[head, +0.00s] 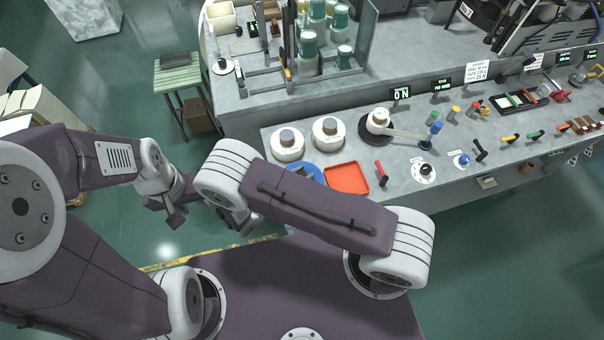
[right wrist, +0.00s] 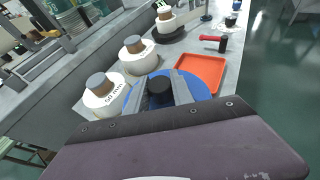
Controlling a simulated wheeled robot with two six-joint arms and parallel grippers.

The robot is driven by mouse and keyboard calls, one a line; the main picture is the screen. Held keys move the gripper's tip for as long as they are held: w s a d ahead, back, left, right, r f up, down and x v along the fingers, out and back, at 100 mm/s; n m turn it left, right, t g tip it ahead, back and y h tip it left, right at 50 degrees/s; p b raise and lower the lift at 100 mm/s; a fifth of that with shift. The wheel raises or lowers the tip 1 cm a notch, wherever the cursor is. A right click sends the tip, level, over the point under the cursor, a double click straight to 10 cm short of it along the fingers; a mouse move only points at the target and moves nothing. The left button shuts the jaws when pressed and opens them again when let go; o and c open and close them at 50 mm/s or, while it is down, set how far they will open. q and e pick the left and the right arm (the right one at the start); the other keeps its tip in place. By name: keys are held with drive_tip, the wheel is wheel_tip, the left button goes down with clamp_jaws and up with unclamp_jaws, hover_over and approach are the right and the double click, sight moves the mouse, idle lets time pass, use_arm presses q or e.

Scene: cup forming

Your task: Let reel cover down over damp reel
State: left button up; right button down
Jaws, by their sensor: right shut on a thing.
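The reel cover, a blue disc with a black knob, shows in the right wrist view (right wrist: 197,87) and partly in the head view (head: 311,170). My right gripper (right wrist: 160,90) is shut on the knob, one finger on each side. In the head view my right arm hides most of that gripper. What lies under the cover is hidden. I cannot tell which reel is damp. My left gripper (head: 165,209) is empty, its fingers apart, off the bench.
A red-orange tray (head: 346,179) lies right of the cover, with a red-handled tool (head: 381,173) beyond it. A third reel (head: 377,119) sits on a dark round base. A green stool (head: 178,75) is left of the bench.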

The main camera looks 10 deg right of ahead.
drive_tip(key=c, duration=1)
unclamp_jaws()
drive_tip(key=o, duration=0.4)
drive_tip(key=shift+o, duration=0.2)
wheel_tip(320, 180, up, 8)
drive_tip(key=p, duration=0.6)
drive_tip(key=shift+r, duration=0.1)
